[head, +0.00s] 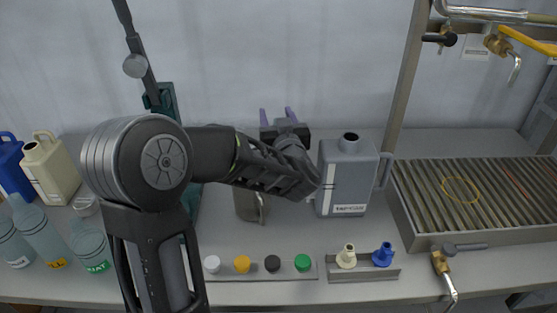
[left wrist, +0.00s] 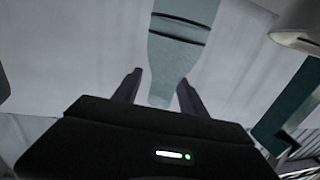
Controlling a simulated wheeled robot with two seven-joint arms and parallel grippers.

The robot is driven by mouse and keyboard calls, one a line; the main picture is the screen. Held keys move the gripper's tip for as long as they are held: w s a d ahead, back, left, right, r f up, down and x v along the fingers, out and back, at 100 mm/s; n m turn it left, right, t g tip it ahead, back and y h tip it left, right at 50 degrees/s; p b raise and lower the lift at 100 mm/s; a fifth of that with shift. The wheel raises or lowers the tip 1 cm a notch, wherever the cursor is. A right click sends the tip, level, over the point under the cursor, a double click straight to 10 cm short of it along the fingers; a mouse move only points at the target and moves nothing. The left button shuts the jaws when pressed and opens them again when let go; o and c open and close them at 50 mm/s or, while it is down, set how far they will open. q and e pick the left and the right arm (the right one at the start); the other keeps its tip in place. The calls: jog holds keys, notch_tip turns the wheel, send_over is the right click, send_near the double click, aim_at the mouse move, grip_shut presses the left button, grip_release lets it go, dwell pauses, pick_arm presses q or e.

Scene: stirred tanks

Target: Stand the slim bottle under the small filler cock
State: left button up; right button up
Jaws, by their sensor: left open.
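My left gripper (head: 278,116) is open at the back of the bench, fingers pointing away towards the wall. It also shows in the left wrist view (left wrist: 158,92), with a pale blue-green shape (left wrist: 170,60) between or beyond its fingers; I cannot tell what it is or how far off. Blue-green bottles stand at the far left: one with a yellow label (head: 42,238), one with a green label (head: 90,248), one at the edge (head: 14,247). I cannot tell which is the slim bottle. Brass cocks show at upper right (head: 498,45) and lower right (head: 441,263). My right gripper is out of view.
A grey jug (head: 347,178) stands right of my left forearm. A slatted tray (head: 420,237) fills the right side. A rack of coloured caps (head: 258,274) and a holder with two nozzles (head: 362,275) lie in front. A cream can (head: 52,168) and blue can (head: 9,158) stand left.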

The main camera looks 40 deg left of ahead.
pick_arm(q)
jog(key=shift+c, duration=0.2)
grip_shut()
dwell(0.6)
